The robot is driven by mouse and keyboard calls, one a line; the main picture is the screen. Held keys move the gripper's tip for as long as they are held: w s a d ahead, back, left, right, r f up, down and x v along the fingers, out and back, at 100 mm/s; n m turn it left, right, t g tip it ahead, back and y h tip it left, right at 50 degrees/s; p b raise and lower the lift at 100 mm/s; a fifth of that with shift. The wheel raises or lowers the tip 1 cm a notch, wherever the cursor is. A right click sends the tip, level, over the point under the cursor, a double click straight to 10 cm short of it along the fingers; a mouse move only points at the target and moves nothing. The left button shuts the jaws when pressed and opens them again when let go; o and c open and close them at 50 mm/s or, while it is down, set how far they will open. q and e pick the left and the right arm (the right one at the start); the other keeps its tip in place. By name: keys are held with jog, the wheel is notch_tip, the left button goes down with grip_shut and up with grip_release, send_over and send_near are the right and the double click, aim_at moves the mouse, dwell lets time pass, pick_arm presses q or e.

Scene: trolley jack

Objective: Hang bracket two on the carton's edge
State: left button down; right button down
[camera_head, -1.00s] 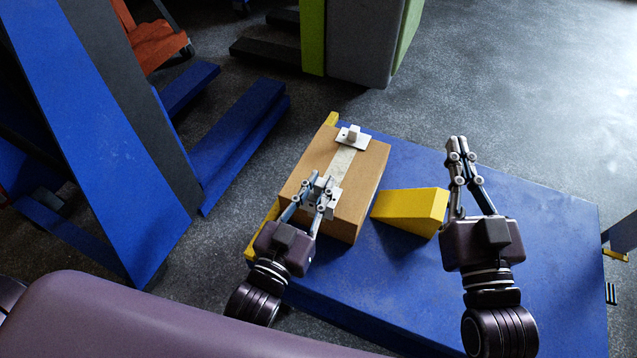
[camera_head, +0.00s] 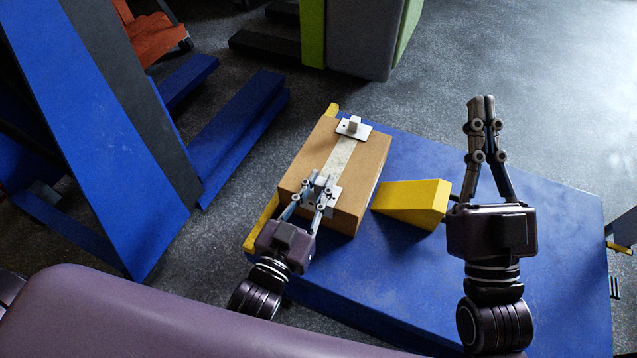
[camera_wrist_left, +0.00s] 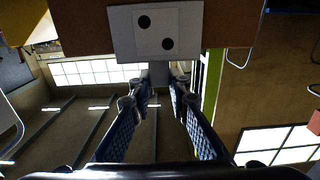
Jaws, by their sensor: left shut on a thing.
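The brown carton (camera_head: 361,182) lies on the blue platform with a pale tape strip along its top. A white bracket with a grey block (camera_head: 353,129) sits at its far edge. My left gripper (camera_head: 321,183) is at the carton's near end, shut on a second pale bracket (camera_head: 335,197). In the left wrist view this bracket's plate (camera_wrist_left: 182,30) shows two black dots, so it looks like bracket two. The fingers (camera_wrist_left: 158,88) pinch its grey block, and the plate lies against the carton (camera_wrist_left: 84,27). Whether it hooks over the edge is hidden. My right gripper (camera_head: 482,102) is empty, fingertips together.
A yellow wedge (camera_head: 408,203) stands right of the carton on the blue platform (camera_head: 545,215). A yellow strip (camera_head: 262,224) runs along the platform's left side. Large blue beams (camera_head: 95,130) stand at left. The platform's right part is clear.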

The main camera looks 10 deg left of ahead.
pick_arm(q)
jog(key=shift+f, duration=0.25)
pick_arm(e)
jog(key=shift+s+r, duration=0.15)
dwell(0.3)
pick_arm(q)
jog(key=c, duration=1.7)
grip_release()
jog(key=shift+c, duration=0.2)
jog(key=s+a, duration=0.2)
jog(key=s, duration=0.9)
jog(key=shift+s+a, duration=0.15)
jog(key=shift+s, duration=0.25)
pick_arm(e)
jog(key=shift+r, duration=0.1)
pick_arm(q)
jog(key=shift+r, duration=0.1)
